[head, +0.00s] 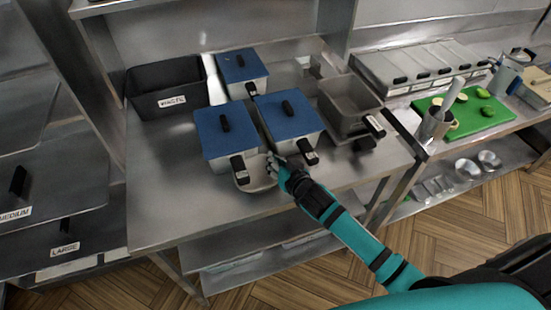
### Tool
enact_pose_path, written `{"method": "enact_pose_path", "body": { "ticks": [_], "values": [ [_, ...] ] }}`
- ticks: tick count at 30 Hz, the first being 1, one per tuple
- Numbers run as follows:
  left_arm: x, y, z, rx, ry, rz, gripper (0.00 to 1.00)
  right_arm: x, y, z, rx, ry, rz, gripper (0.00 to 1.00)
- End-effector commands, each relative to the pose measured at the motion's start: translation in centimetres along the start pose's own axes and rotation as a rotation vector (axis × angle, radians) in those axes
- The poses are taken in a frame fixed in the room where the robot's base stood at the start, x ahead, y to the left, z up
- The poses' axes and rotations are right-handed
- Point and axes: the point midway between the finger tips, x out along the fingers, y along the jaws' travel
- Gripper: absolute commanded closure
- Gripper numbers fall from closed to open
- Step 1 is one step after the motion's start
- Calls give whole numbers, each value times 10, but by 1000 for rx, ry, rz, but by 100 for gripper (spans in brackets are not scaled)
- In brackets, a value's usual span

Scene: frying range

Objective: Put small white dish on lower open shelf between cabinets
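A small pale dish (257,184) sits on the steel counter, in front of the blue-lidded containers; it is partly hidden by a container handle and my gripper. My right gripper (273,160) is at the right edge of the dish, its fingertips small and overlapping the rim. I cannot tell whether the fingers are closed on it. My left gripper is not in view. Open lower shelves (262,258) run under the counter, with some pale items on them.
Blue-lidded containers (225,130) with black handles stand close behind the dish. The counter's left front is clear. At right are a green cutting board (467,112) and a steel pot (434,128).

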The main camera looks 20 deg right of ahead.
Motion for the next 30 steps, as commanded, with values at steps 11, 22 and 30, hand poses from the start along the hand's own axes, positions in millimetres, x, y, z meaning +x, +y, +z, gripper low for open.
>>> {"method": "enact_pose_path", "body": {
  "ticks": [11,22,30],
  "values": [
    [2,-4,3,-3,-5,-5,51,1,1,3,0,1,0,83],
    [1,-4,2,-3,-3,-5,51,0,1,1,-1,1,0,71],
    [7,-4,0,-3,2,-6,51,-35,1,2,0,0,0,71]
  ]
}}
